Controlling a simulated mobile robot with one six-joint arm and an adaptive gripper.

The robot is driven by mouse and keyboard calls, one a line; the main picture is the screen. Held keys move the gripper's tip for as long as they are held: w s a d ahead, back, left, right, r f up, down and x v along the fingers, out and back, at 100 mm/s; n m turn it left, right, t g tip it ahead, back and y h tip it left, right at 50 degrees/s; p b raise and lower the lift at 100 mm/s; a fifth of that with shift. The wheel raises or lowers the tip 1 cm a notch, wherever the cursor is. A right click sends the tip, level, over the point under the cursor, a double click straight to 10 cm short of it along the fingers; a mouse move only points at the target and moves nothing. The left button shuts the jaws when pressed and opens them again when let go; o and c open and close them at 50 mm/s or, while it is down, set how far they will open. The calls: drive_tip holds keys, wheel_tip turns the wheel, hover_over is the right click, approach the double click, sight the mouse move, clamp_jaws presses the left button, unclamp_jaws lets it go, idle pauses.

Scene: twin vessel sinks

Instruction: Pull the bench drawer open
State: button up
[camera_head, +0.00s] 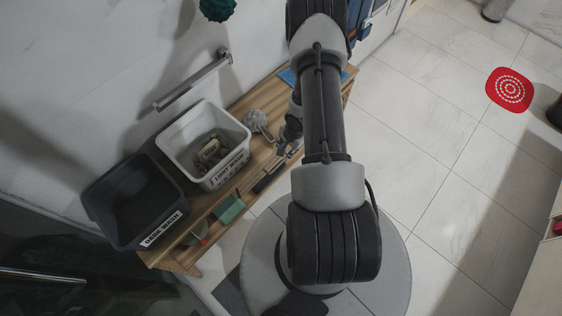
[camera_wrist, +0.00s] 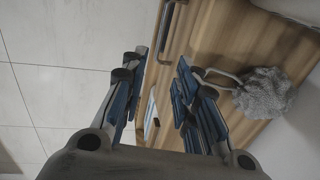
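The wooden bench (camera_head: 262,95) runs along the wall in the head view. Its wood also fills the upper right middle of the wrist view (camera_wrist: 225,40). A dark bar handle on the drawer front shows in the wrist view (camera_wrist: 168,32), ahead of my fingertips. A dark bar on the bench's front side shows in the head view (camera_head: 268,179). My gripper (camera_wrist: 158,70) is open and empty. Its blue-padded fingers stand on either side of the bench's front edge, apart from the handle. In the head view my gripper (camera_head: 290,136) is partly hidden by my arm.
A white basket (camera_head: 183,166) marked LIGHT WASH and a dark basket (camera_head: 98,205) stand on the bench. A grey bath puff (camera_head: 256,120) lies near my gripper. A green block (camera_head: 229,210) is at the front. Tiled floor (camera_head: 425,130) to the right is mostly clear.

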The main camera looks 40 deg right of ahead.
sight(281, 163)
wheel_tip(281, 163, down, 13)
drive_tip(key=w+b, duration=0.2)
drive_tip(key=b, duration=0.2)
drive_tip(key=shift+w+a+f+b, duration=0.15)
drive_tip(key=shift+w+b, duration=0.1)
drive_tip(key=shift+b, duration=0.15)
drive_tip(key=shift+c, duration=0.2)
clamp_jaws()
idle(0.4)
